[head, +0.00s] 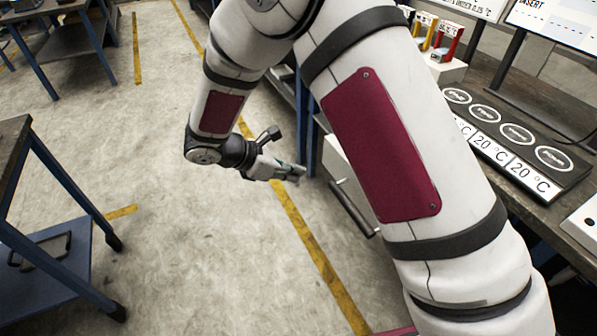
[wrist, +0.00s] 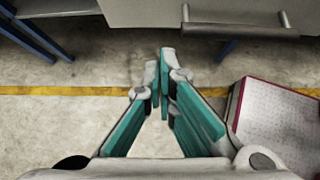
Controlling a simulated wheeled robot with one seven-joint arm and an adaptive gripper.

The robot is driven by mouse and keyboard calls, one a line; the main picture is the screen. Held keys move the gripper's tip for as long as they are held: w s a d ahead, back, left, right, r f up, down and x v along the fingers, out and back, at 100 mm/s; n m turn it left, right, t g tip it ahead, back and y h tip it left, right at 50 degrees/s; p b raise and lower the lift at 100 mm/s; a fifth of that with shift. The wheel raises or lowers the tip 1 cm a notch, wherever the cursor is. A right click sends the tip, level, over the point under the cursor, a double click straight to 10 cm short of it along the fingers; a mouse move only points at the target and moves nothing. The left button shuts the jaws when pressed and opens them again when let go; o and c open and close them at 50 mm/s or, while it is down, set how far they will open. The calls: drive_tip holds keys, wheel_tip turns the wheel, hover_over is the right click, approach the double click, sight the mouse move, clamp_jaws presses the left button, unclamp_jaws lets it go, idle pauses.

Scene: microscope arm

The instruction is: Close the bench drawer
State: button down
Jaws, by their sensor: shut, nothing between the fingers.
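The bench drawer (head: 338,160) shows in the head view as a pale front low under the bench, partly hidden behind my arm. Its dark bar handle (head: 352,208) runs along the front. In the wrist view the grey drawer front (wrist: 150,13) spans the top of the picture, with the bar handle (wrist: 240,29) at upper right. My gripper (head: 300,172) is shut and empty, just left of the drawer. In the wrist view its fingertips (wrist: 164,62) point toward the front, below and left of the handle, with a gap visible. How far the drawer stands out is hard to tell.
The bench top (head: 480,75) at right carries a dark panel (head: 520,145) with round labels and temperature signs. A blue-legged table (head: 50,225) stands at left. Open floor with yellow lines (head: 315,250) lies between.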

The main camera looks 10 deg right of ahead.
approach(339, 178)
wheel_tip(339, 178, down, 3)
drive_tip(key=shift+w+d+f, duration=0.1)
drive_tip(key=shift+w+d, duration=0.2)
drive_tip(key=shift+d, duration=0.55)
drive_tip(key=shift+w+d, duration=0.3)
drive_tip(key=shift+d, duration=0.55)
drive_tip(key=shift+d, duration=0.1)
drive_tip(key=w+d+b, duration=0.1)
drive_tip(key=w+d, duration=0.1)
drive_tip(key=d, duration=0.6)
drive_tip(key=w+d+b, duration=0.1)
drive_tip(key=w+d, duration=0.2)
drive_tip(key=d, duration=0.5)
drive_tip(key=w+d+b, duration=0.2)
drive_tip(key=w+d, duration=0.1)
drive_tip(key=d, duration=0.5)
drive_tip(key=shift+d, duration=0.2)
drive_tip(key=shift+w+d, duration=0.2)
drive_tip(key=shift+d, duration=0.6)
drive_tip(key=shift+d, duration=0.1)
